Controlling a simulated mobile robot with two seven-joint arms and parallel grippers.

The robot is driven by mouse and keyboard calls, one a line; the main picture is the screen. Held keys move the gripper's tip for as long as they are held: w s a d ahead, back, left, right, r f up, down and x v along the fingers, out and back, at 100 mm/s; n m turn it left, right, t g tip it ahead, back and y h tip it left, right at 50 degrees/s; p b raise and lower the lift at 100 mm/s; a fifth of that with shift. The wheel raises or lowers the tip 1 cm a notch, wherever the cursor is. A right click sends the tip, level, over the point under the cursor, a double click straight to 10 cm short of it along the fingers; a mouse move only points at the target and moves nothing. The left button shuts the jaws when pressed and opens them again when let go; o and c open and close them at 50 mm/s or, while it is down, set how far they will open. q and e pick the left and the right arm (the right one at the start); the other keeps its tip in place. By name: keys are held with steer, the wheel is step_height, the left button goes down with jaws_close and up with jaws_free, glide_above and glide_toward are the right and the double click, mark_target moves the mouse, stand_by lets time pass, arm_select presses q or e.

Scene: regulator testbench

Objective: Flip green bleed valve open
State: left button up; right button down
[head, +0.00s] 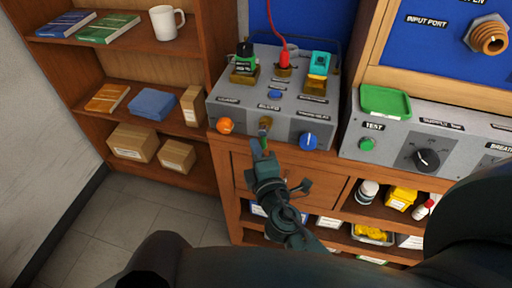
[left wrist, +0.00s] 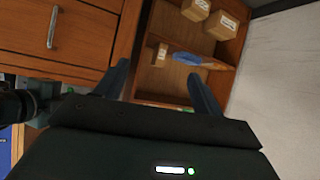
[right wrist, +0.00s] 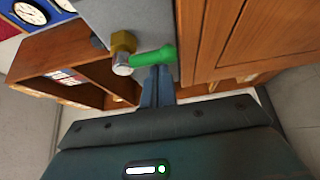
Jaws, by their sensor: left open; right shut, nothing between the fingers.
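The green bleed valve lever (right wrist: 154,57) sticks out from a brass and silver valve fitting (right wrist: 122,52) on the front of a grey box in the right wrist view. In the head view the brass fitting (head: 265,124) sits at the middle of the box front, and the lever is mostly hidden by my right gripper. My right gripper (head: 258,146) is shut and empty. Its fingertips (right wrist: 158,72) are right at the lever; I cannot tell whether they touch it. My left gripper (left wrist: 158,80) is open and empty, facing a wooden shelf.
The grey box (head: 225,108) also carries an orange knob (head: 225,125) and a blue knob (head: 308,141) beside the valve. A second grey panel (head: 395,155) stands at the right. A wooden bookshelf (head: 190,60) is at the left. Floor (head: 140,210) is clear below.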

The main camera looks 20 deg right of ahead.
arm_select(q)
steer(key=shift+a+f+p, duration=0.1)
steer(key=shift+a+p, duration=0.2)
steer(key=shift+p, duration=0.05)
arm_select(e)
steer(key=shift+s+d+n+g, duration=0.1)
steer(key=shift+n+g, duration=0.2)
steer(key=shift+n, duration=0.1)
